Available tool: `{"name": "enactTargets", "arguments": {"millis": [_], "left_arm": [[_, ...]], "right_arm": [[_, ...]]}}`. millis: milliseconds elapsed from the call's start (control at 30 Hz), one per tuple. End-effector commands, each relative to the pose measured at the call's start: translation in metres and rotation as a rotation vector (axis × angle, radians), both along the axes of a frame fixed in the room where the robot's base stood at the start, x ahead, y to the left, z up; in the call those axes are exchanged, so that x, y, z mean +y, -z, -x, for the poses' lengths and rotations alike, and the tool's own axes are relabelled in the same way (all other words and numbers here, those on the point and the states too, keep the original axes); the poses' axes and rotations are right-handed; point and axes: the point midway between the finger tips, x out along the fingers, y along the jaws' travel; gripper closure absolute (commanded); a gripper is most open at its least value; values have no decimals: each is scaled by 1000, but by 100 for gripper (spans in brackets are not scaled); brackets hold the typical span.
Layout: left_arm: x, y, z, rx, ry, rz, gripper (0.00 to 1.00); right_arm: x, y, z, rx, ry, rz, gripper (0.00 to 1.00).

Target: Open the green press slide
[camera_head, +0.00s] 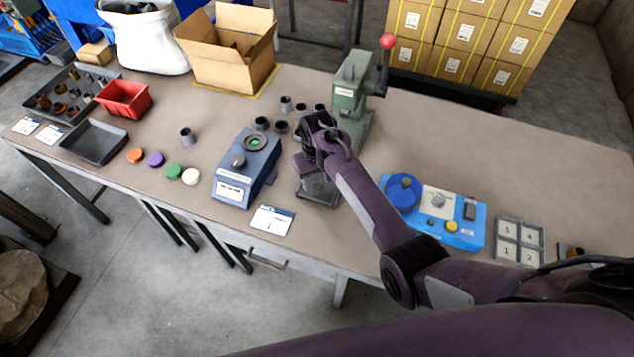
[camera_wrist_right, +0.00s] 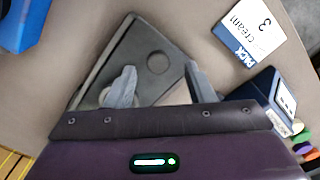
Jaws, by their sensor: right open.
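The green press (camera_head: 350,98) stands upright near the middle of the table, with a red-knobbed lever (camera_head: 387,42) at its top right. Its dark grey base plate (camera_head: 318,192) reaches toward the table's front edge. My right gripper (camera_head: 306,162) is over the front of the press and hides part of it. In the right wrist view, the open fingers (camera_wrist_right: 160,72) are on either side of a dark flat plate (camera_wrist_right: 118,52) with a round spot. Nothing is held. I cannot tell contact or the slide's exact position. My left gripper is out of view.
A blue-grey device (camera_head: 246,168) stands left of the press, with a card (camera_head: 271,221) in front. A blue control box (camera_head: 434,210) and numbered tray (camera_head: 518,240) are on the right. Several dark cups stand behind the device. The table's back right is clear.

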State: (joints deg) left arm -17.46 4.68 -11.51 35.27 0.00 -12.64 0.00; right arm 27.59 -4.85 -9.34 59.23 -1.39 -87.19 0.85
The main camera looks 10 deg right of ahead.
Motion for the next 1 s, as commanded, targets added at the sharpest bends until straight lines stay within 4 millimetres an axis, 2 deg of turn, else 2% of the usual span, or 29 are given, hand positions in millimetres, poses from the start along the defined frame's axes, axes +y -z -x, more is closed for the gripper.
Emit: {"name": "enactTargets", "arguments": {"millis": [133, 333, 1000], "left_arm": [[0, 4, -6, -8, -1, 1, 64], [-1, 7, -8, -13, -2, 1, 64], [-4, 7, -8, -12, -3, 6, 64]], "right_arm": [[0, -26, -1, -5, 0, -1, 51], [0, -47, 0, -1, 0, 1, 51], [1, -50, 0, -1, 0, 0, 51]]}}
